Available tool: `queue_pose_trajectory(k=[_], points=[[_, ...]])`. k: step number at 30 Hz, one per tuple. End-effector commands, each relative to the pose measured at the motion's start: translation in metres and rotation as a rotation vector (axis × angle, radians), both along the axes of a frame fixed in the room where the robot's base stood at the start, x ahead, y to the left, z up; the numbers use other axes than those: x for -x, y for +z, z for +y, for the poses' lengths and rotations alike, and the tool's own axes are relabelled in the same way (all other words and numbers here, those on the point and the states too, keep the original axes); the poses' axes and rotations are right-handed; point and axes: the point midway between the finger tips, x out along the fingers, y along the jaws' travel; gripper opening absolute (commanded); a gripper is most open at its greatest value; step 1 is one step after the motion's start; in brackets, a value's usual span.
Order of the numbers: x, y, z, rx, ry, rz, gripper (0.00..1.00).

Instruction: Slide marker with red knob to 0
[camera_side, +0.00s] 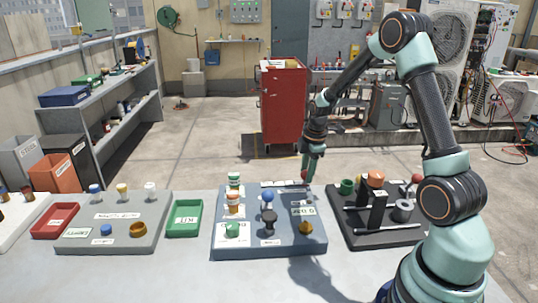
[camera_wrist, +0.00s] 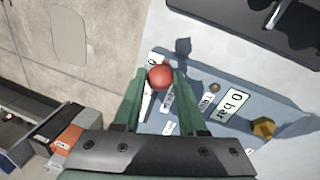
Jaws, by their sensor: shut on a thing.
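The red knob (camera_wrist: 160,77) sits between the two green fingers of my gripper (camera_wrist: 158,84) in the wrist view, and the fingers are closed on it. In the side view my gripper (camera_side: 309,170) points down at the far right corner of the blue-grey panel (camera_side: 228,248), with the red knob (camera_side: 304,174) at its tips. A pale scale strip (camera_side: 275,184) runs along the panel's far edge, left of the knob. In the wrist view the strip (camera_wrist: 147,104) starts beside the knob. A small mark like a 0 shows just past the knob; the fingers hide part of the track.
A black fixture board (camera_side: 350,227) stands to the right. A green tray (camera_side: 184,219) and grey board (camera_side: 80,239) lie left.

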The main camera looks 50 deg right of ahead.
Motion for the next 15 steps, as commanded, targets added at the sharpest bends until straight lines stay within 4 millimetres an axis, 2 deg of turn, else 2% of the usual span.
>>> queue_pose_trajectory(k=[4,5,6,7,15], points=[[0.0046,0.0001,-0.004,-0.004,-0.013,0.007,0.0],[0.0048,0.0,-0.0042,-0.004,-0.013,0.007,0.45],[0.0047,0.0,-0.0042,-0.004,-0.013,0.007,0.6],[0.0047,0.0,-0.0041,-0.004,-0.013,0.007,0.7],[0.0031,-0.0003,-0.003,-0.003,-0.01,0.004,0.7]])
